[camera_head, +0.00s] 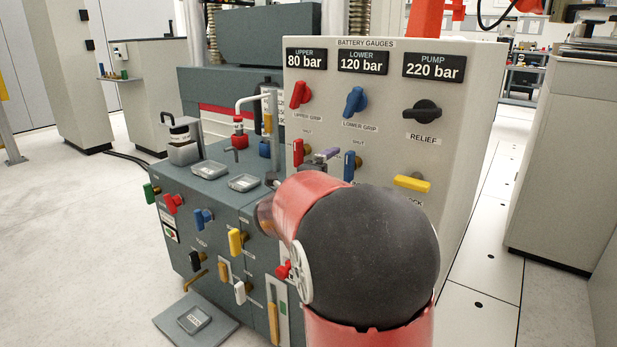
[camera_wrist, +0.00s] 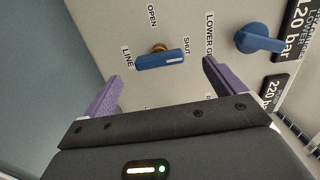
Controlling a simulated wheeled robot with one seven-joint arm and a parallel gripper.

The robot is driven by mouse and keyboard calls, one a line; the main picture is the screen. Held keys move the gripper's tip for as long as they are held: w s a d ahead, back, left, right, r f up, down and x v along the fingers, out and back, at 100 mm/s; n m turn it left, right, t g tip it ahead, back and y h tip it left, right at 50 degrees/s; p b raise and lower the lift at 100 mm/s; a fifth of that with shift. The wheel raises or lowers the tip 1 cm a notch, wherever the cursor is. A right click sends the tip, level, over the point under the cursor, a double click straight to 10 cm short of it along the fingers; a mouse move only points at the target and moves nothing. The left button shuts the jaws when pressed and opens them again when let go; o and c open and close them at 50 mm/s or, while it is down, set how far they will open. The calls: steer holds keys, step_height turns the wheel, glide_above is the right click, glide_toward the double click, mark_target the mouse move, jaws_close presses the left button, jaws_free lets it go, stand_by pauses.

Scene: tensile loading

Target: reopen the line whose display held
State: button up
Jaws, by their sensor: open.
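The gauge panel (camera_head: 470,100) shows UPPER 80 bar (camera_head: 306,59), LOWER 120 bar (camera_head: 363,62) and PUMP 220 bar (camera_head: 434,66). Below are a red line lever (camera_head: 298,152) and a blue line lever (camera_head: 350,166), both upright. In the wrist view, the blue lever (camera_wrist: 160,61) has its white-marked end toward SHUT, with OPEN off to one side. My gripper (camera_wrist: 162,74) is open, its purple fingers on either side of the blue lever and apart from it. A purple finger also shows in the head view; my arm hides part of the panel below.
Above the line levers are a red upper-grip knob (camera_head: 300,94), a blue lower-grip knob (camera_head: 355,101) and a black relief knob (camera_head: 422,111). A yellow handle (camera_head: 412,184) sits to the right. A grey bench (camera_head: 215,170) with several coloured valves stands left.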

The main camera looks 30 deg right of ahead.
mark_target(346, 169)
steer(key=shift+d+f+m+g, duration=0.25)
steer(key=shift+d+m+g, duration=0.15)
steer(key=shift+d, duration=0.05)
steer(key=x, duration=0.7)
steer(key=shift+r, duration=0.15)
steer(key=shift+c, duration=0.3)
steer(key=c, duration=0.9)
